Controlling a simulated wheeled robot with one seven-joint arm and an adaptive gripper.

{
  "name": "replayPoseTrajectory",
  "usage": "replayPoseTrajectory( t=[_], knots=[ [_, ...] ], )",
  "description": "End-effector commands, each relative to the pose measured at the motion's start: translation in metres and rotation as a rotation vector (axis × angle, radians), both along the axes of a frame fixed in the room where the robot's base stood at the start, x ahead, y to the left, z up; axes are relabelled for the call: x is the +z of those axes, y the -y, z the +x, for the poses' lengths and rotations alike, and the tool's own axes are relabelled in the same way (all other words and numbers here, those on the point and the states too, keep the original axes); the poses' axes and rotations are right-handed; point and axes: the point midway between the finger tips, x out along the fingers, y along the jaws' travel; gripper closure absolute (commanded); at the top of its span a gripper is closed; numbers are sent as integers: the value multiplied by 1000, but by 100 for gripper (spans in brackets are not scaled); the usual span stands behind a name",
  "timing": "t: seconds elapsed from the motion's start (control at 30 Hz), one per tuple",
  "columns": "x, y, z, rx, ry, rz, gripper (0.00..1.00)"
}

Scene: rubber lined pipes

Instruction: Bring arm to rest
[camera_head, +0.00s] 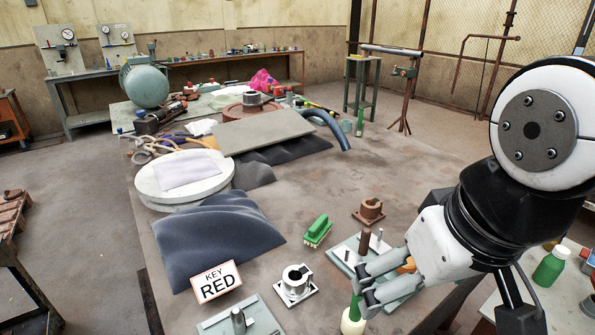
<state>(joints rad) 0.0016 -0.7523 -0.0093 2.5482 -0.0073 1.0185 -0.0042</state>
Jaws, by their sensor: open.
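My gripper (364,283) is at the lower right of the head view, above the front right part of the workbench. Its two grey fingers point left and are apart, with nothing seen between them. A grey-green plate with upright pegs (345,256) lies behind and below the fingers, partly hidden by them. A brown peg (364,241) stands there. A bottle with a green neck and pale body (353,319) stands just below the fingertips. I cannot tell whether the fingers touch it. My arm comes in from the right edge.
A green brush (318,230), a brown fitting (369,211), a silver fitting on a white base (296,284) and a "KEY RED" sign (217,283) are nearby. Dark rubber sheets and a round white slab (184,180) fill the left. The bench's right middle (400,170) is clear.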

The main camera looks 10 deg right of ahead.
Motion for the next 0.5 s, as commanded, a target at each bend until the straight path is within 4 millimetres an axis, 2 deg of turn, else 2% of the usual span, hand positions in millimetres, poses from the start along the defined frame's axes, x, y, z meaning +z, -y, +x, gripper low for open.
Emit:
replayPoseTrajectory(
  t=[0.27,0.5],
  knots=[
    [0,0,0,-1,1,1,4],
    [23,0,-2,1,37,-4,4]
  ],
)
